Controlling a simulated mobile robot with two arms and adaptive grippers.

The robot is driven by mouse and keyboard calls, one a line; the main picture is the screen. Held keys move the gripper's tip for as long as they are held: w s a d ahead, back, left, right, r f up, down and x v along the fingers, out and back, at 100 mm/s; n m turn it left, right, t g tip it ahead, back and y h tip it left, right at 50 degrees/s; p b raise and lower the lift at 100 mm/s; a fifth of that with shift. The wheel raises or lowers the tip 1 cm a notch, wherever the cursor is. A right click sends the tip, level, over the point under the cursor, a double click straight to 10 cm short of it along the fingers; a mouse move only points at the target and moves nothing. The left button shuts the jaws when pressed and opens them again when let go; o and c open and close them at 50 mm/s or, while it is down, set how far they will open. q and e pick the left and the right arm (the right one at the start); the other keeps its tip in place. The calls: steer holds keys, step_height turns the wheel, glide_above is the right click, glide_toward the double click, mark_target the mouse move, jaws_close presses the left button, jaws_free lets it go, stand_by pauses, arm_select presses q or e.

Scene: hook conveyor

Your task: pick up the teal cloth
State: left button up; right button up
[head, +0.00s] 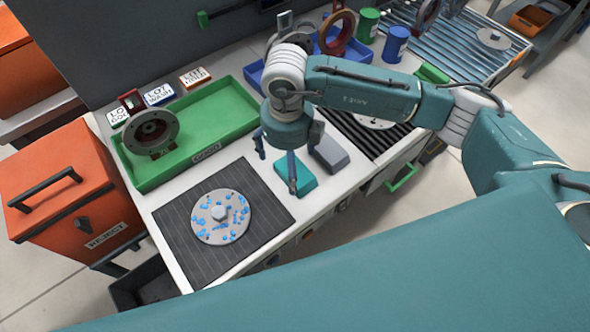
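The teal cloth (306,177) is a small folded block on the white bench top, between the dark ribbed mat and the grey block. My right gripper (277,167) points down over the cloth's left side, with its fingers spread apart. One finger stands in front of the cloth and covers part of it; the other is to the left of the cloth. I cannot tell whether the near finger touches the cloth. My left gripper is not in view.
A grey block (329,153) lies close to the cloth's right. The dark mat (180,225) holds a round metal disc (220,216) with blue spots. A green tray (222,135) holds a flanged part (152,133). An orange reject bin (62,190) stands left of the bench.

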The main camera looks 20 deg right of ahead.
steer(key=f, duration=0.1)
steer(key=s+f+p, duration=0.1)
steer(key=f, duration=0.1)
steer(key=shift+d, duration=0.2)
steer(key=shift+w+f, duration=0.1)
steer(key=shift+f, duration=0.25)
steer(key=c, duration=1.2)
steer(key=shift+c, duration=0.2)
steer(key=shift+r, duration=0.2)
step_height(320, 180, up, 20)
steer(key=b, duration=0.3)
steer(key=shift+f, duration=0.1)
steer(key=shift+c, duration=0.2)
